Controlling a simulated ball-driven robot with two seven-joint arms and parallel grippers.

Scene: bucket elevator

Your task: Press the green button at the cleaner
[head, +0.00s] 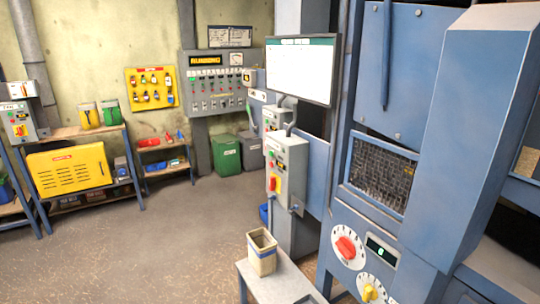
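A grey control box (286,168) is mounted on a post beside the large blue machine (405,150). Its face carries a small green button (271,153), a red-and-yellow switch (274,184) and other small controls. The blue machine has a mesh window (380,174), a red dial (346,248), a yellow dial (371,290) and a small display (381,251). No readable label confirms that this machine is the cleaner. Neither of my grippers is in the head view.
A small grey table (275,287) with a beige container (262,252) stands before the control box. A white screen (301,70) hangs above it. A control panel (215,82), green bin (225,155) and shelves (85,133) stand farther back. The floor (150,245) at left is clear.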

